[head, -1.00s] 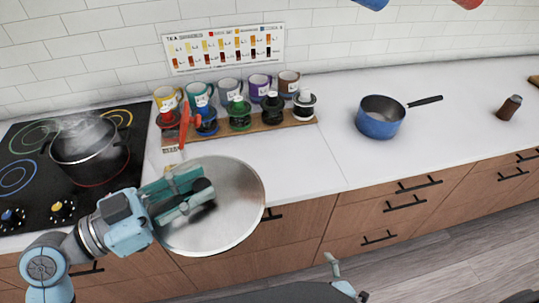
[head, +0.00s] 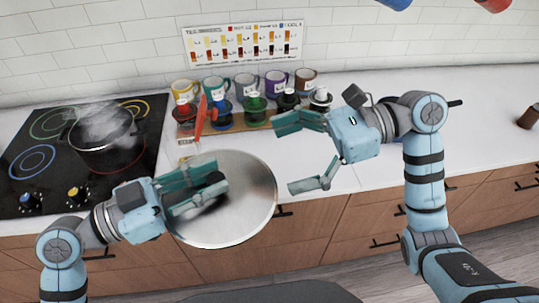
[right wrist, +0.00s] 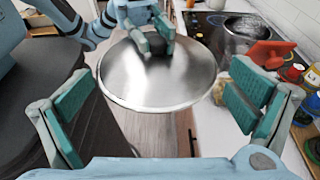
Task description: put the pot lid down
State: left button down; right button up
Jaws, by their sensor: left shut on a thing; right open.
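The pot lid (head: 245,205) is a round, shiny metal disc with a dark knob. My left gripper (head: 205,187) is shut on the knob and holds the lid over the counter's front edge, right of the stove. The lid also shows in the right wrist view (right wrist: 150,82), tilted in the head view. My right gripper (head: 305,155) is open and empty, to the right of the lid, with its fingers pointing toward it. The right wrist view shows its two spread fingers (right wrist: 160,110) with the lid beyond them.
The black stove (head: 40,190) is at left. A wooden rack (head: 265,123) with several mugs (head: 245,86) and coloured-lidded jars stands along the wall, a red object (head: 204,118) at its left end. The blue saucepan is mostly hidden behind my right arm. A brown bottle (head: 529,117) stands far right.

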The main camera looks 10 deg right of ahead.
aim_at(217, 175)
jog(key=x, duration=1.2)
jog(key=shift+s+f, duration=0.1)
jog(key=shift+s, duration=0.05)
jog(key=shift+d, duration=0.1)
jog(key=shift+c, duration=0.2)
jog(key=c, duration=1.6)
jog(key=o, duration=1.6)
jog(key=shift+o, duration=0.2)
